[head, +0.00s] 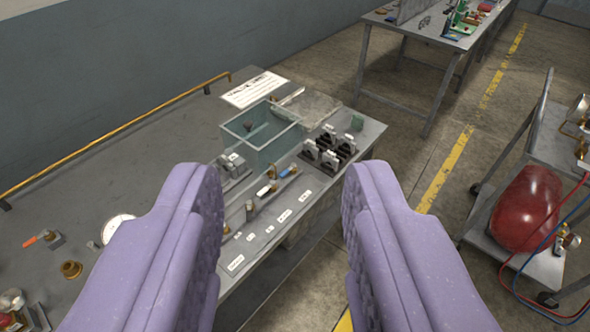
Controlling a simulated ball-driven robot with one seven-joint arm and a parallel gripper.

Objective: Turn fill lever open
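My gripper (283,205) shows as two wide purple padded fingers, spread apart with nothing between them. Beyond the gap is a grey workbench (140,190) with a clear tank (262,133). In front of the tank is a row of fittings with a white-handled lever (264,191) and a blue-handled lever (287,173). A lever with an orange-red handle (38,239) is at the far left of the bench. The small labels are too small to read, so I cannot tell which lever is the fill lever. The fingers look apart from all the levers.
Black clamp-like parts (327,153) stand right of the tank. A round gauge (118,228) is partly hidden by the left finger. A yellow rail (110,140) runs along the bench's back. A cart with a red tank (527,208) stands right; open floor lies between.

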